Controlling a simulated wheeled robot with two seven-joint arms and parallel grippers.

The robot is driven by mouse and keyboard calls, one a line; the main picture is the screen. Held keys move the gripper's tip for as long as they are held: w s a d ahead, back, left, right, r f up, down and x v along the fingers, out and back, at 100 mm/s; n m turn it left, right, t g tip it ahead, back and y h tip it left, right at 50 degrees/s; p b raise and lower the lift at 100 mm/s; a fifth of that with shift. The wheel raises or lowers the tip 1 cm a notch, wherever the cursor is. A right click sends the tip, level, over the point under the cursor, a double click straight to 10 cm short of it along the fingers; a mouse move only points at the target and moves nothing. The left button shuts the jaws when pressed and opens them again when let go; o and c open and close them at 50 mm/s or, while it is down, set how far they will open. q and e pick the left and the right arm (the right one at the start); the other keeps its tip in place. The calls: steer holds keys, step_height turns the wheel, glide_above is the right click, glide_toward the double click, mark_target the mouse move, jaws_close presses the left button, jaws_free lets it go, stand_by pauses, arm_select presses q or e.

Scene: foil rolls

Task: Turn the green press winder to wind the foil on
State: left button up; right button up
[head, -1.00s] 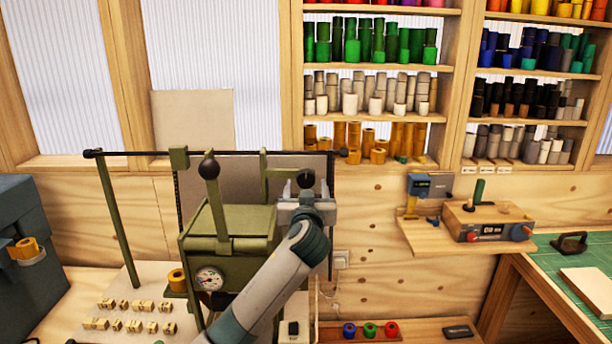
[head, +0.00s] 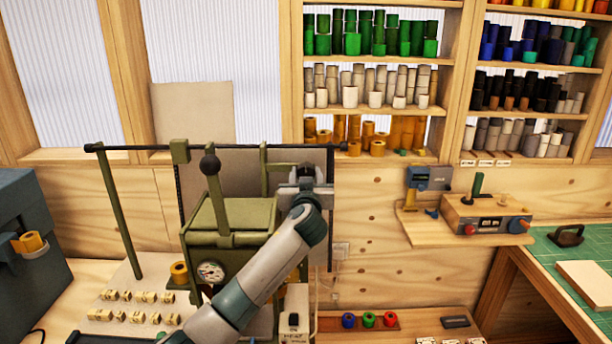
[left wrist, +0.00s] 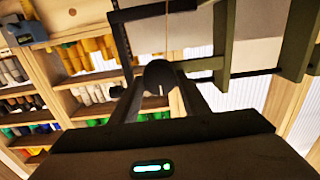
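The green press (head: 232,215) stands on the bench in the head view, with a round gauge on its front and a tall lever with a black knob on top. The winder's dark round knob (head: 305,171) is at the press's upper right. It also shows in the left wrist view (left wrist: 159,76). My left gripper (head: 305,174) is at this knob, with one finger on each side. In the left wrist view the fingertips close in on the knob and appear to touch it. The winder's crank is mostly hidden behind my gripper. My right gripper is not in view.
A dark bar (head: 220,147) runs across above the press, held by a green post (head: 121,215) at left. Small labelled blocks (head: 140,296) lie on the bench. Shelves of foil rolls (head: 370,85) fill the back wall. A wooden tray (head: 410,318) with coloured rolls is at lower right.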

arm_select(q)
steer(key=shift+m, duration=0.4)
steer(key=shift+c, duration=0.3)
steer(key=shift+f+m+b, duration=0.1)
steer(key=shift+m+b, duration=0.3)
steer(key=shift+b, duration=0.05)
steer(key=shift+d+m+b, duration=0.1)
steer(key=shift+m+b, duration=0.3)
steer(key=shift+m, duration=0.8)
steer(key=m, duration=0.2)
steer(key=shift+m, duration=0.3)
steer(key=m, duration=0.2)
steer(key=shift+d+m, duration=0.1)
steer(key=shift+m, duration=0.3)
steer(key=m, duration=0.4)
steer(key=shift+m+p, duration=0.3)
steer(key=shift+p, duration=0.1)
steer(key=m+p, duration=0.1)
steer(key=m, duration=0.2)
steer(key=shift+f, duration=0.1)
steer(key=shift+f+m+p, duration=0.15)
steer(key=shift+m+p, duration=0.35)
steer(key=shift+m, duration=0.9)
